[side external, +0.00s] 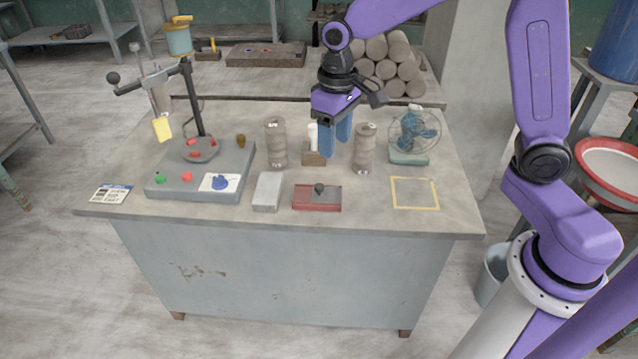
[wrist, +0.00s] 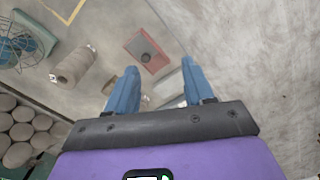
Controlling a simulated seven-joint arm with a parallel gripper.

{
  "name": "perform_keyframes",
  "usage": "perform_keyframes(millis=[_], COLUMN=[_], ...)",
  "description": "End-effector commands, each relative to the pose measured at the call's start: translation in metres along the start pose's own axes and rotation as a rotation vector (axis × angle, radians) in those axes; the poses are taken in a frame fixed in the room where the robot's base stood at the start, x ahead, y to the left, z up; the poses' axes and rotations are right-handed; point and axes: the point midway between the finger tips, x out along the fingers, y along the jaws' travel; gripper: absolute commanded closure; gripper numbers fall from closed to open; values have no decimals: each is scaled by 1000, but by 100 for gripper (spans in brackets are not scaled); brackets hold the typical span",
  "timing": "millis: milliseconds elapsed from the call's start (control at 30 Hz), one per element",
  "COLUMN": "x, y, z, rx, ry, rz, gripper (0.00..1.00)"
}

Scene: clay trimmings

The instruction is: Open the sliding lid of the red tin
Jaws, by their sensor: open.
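The red tin (side external: 317,206) lies flat near the front middle of the workbench. A dark round knob (side external: 319,188) stands on its top, on a lid that I cannot clearly tell from the tin. In the wrist view the red tin (wrist: 133,43) shows beyond my fingers, with the knob (wrist: 146,58) near its lower middle. My gripper (side external: 335,149) has two blue fingers pointing down, apart and empty. It hovers behind the tin, above the bench, near a small wooden block with a white piece, and touches neither tin nor knob.
Ribbed clay cylinders (side external: 276,143) (side external: 365,147) stand left and right of my gripper. A grey block (side external: 268,191) lies just left of the tin. A grey stand with a post (side external: 197,110) is farther left, a small fan (side external: 413,135) right. A yellow-outlined square (side external: 415,193) is empty.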

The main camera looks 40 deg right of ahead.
Motion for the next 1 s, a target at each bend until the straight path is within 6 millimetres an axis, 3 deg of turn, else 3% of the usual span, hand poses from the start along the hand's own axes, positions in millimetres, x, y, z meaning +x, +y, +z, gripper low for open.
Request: perform_keyframes(millis=[100,300,567,1000], x=[12,23,37,114], y=[20,45,52,52], z=[-34,-65,-71,-69], rx=[118,240,272,270], ry=[-5,-8,-10,-13], rz=[2,3,4,4], gripper=[48,48,48,48])
